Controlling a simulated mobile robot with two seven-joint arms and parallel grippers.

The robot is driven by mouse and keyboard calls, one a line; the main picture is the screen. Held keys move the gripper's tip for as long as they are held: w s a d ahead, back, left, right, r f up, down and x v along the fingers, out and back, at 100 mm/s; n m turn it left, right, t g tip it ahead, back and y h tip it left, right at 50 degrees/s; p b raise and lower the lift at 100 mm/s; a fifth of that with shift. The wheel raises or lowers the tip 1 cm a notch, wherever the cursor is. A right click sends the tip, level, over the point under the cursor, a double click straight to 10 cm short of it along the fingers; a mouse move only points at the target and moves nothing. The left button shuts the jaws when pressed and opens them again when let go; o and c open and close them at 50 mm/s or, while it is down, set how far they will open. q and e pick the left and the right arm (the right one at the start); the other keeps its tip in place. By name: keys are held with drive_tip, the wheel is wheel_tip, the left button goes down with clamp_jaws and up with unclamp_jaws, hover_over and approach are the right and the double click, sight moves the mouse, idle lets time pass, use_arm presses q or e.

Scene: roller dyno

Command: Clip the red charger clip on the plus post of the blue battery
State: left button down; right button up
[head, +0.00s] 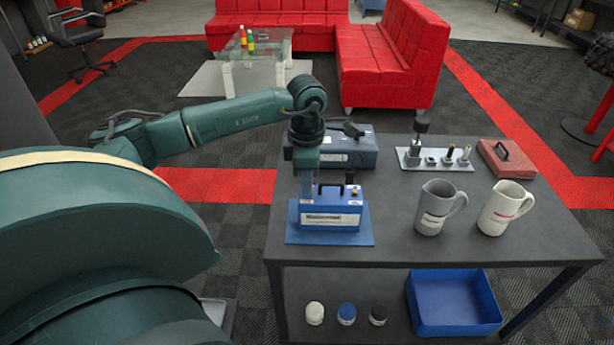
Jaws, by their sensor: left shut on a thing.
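The blue battery (330,216) stands upright on a blue mat (300,237) at the left front of the dark table. It has a white label on its front. My left gripper (306,187) points down at the top left of the battery. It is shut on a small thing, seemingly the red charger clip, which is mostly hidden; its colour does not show. I cannot tell whether it touches a post, or which post is plus. My right gripper is not in view.
A grey-blue case (350,150) stands behind the battery. A grey holder (434,160) with upright parts, a red box (507,159), a grey mug (434,208) and a white mug (500,208) stand to the right. Jars and a blue bin (452,303) are below.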

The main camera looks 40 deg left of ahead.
use_arm(q)
drive_tip(key=shift+f+b, duration=0.3)
drive_tip(key=shift+f, duration=0.1)
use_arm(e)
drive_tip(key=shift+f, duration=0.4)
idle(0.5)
use_arm(q)
drive_tip(key=c, duration=1.2)
unclamp_jaws()
drive_tip(key=shift+r, duration=0.15)
wheel_tip(320, 180, up, 12)
drive_tip(key=shift+f, duration=0.1)
drive_tip(key=shift+r, duration=0.6)
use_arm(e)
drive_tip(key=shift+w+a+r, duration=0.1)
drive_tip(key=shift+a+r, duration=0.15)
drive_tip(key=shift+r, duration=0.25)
